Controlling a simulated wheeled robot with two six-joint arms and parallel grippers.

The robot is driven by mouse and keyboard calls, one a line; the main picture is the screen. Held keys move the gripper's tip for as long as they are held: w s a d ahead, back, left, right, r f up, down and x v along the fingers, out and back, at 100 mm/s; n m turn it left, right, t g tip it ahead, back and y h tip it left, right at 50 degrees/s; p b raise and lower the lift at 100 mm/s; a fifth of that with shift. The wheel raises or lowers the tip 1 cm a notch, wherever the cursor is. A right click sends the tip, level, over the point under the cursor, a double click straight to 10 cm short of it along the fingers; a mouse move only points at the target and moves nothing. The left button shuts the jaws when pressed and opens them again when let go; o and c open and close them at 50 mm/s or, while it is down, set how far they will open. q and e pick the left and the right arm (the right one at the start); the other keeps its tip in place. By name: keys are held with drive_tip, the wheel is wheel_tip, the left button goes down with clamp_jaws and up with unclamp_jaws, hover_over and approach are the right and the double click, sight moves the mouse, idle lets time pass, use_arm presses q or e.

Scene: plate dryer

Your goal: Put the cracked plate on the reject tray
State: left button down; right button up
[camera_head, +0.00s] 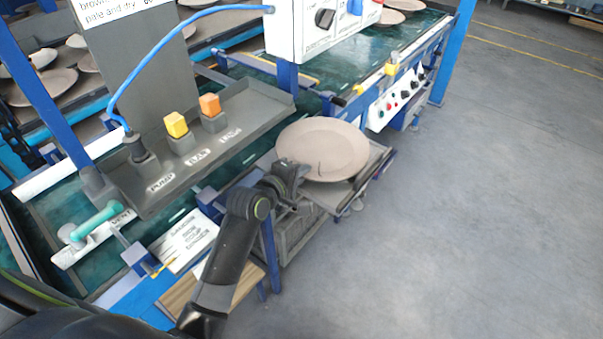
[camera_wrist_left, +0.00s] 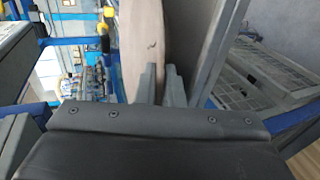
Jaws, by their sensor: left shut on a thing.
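The cracked plate (camera_head: 322,140) is round and pale brown, with a short dark crack near its front edge. My left gripper (camera_head: 291,176) is shut on the plate's near left rim. In the left wrist view the plate (camera_wrist_left: 143,40) rises edge-on from the fingers (camera_wrist_left: 160,85), and the dark crack mark shows on it. A grey tray-like surface (camera_head: 374,172) lies under the plate at the line's end; I cannot tell whether the plate touches it, or whether it is the reject tray. My right gripper is not in view.
A grey shelf (camera_head: 262,108) with yellow and orange blocks stands left of the plate. A white control box (camera_head: 315,30) is behind. A grey crate (camera_head: 303,232) sits below. The floor at right is clear.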

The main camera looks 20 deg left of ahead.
use_arm(q)
drive_tip(key=shift+r, duration=0.15)
drive_tip(key=c, duration=2)
unclamp_jaws()
drive_tip(key=shift+f, duration=0.25)
drive_tip(key=shift+o, duration=0.9)
drive_tip(key=shift+r, duration=0.2)
drive_tip(key=v, duration=1.2)
drive_tip(key=shift+p, duration=0.4)
drive_tip(key=shift+s, duration=0.1)
